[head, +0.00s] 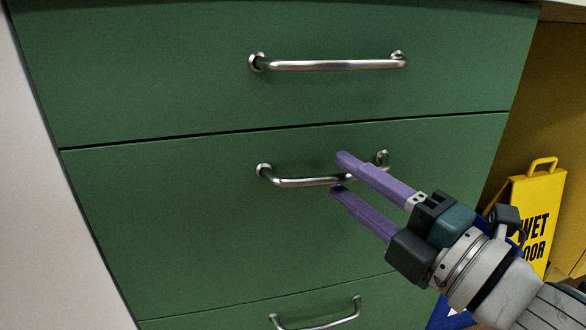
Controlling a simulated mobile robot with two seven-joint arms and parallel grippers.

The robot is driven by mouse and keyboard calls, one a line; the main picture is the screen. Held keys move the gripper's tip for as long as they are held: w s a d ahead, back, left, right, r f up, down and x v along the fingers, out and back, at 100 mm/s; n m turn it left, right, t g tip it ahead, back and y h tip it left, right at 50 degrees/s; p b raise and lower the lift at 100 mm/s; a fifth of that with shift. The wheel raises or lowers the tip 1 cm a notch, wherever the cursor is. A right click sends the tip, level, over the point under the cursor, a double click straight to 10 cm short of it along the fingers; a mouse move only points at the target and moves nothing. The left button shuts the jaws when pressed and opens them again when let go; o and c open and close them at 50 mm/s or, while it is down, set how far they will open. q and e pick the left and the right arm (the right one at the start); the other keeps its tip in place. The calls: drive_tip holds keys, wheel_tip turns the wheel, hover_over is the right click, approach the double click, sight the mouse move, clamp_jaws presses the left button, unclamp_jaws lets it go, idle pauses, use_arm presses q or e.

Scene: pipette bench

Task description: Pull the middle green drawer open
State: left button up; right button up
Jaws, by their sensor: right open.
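The middle green drawer (170,215) is flush with the green cabinet front, between an upper and a lower drawer. Its silver bar handle (300,182) runs across the upper part of its front. My right gripper (340,174) comes in from the lower right with two purple fingers. It is open, with one finger above the bar and one below it near the handle's right part. The upper finger hides a bit of the bar. I cannot tell whether either finger touches it. My left gripper is not in view.
The upper drawer (150,70) and the lower drawer (220,312) have similar silver handles. A yellow wet floor sign (540,205) stands to the right of the cabinet, behind my right arm. A pale surface (40,200) borders the cabinet on the left.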

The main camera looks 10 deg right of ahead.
drive_tip(key=shift+x, duration=0.8)
clamp_jaws()
idle(0.9)
